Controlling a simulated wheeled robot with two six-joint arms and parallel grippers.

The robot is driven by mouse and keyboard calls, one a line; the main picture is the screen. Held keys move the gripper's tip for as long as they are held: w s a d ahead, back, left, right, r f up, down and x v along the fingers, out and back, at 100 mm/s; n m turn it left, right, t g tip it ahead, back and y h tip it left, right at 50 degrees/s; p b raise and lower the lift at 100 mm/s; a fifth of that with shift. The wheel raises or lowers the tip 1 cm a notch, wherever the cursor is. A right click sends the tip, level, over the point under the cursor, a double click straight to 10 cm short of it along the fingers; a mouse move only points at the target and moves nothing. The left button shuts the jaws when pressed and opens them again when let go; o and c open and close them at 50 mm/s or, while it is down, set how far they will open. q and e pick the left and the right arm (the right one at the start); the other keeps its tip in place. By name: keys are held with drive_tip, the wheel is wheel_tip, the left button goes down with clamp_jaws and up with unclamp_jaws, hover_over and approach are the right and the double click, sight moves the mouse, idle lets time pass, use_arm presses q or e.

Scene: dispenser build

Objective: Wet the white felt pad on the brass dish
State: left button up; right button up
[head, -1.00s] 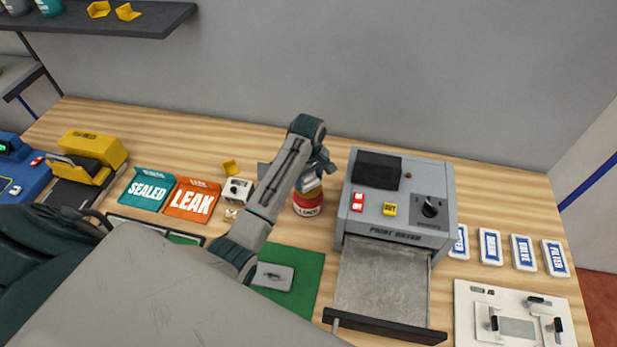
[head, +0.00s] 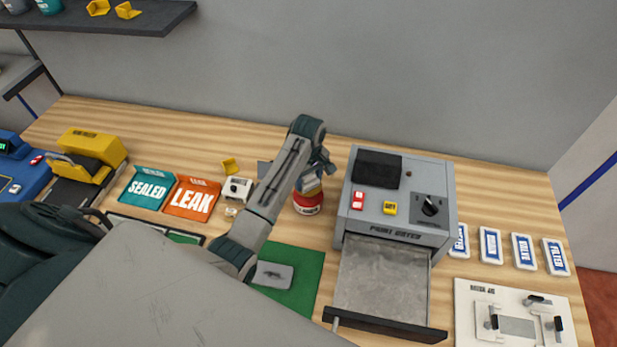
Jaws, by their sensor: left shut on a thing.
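My left gripper (head: 316,178) is at the top of a red can with a white label band (head: 308,204), left of the grey oven-like box. It is shut on the can; the fingers and arm hide part of its top. A small pale, brassy piece (head: 231,212) lies on the bench below a white block with a dark knob (head: 237,189). It may be the brass dish with the felt pad, but it is too small to tell. My right gripper is not in view.
The grey box (head: 438,180) has its drawer (head: 384,285) pulled out. Teal (head: 147,190) and orange (head: 191,199) trays stand left. A green mat (head: 305,280) bears a grey plate. Several blue-white label cards and a white jig board (head: 470,300) lie right.

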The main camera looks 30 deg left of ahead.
use_arm(q)
drive_tip(key=shift+f, duration=0.7)
idle(0.5)
idle(0.5)
drive_tip(key=shift+r, duration=3.55)
drive_tip(key=shift+s+f, duration=0.1)
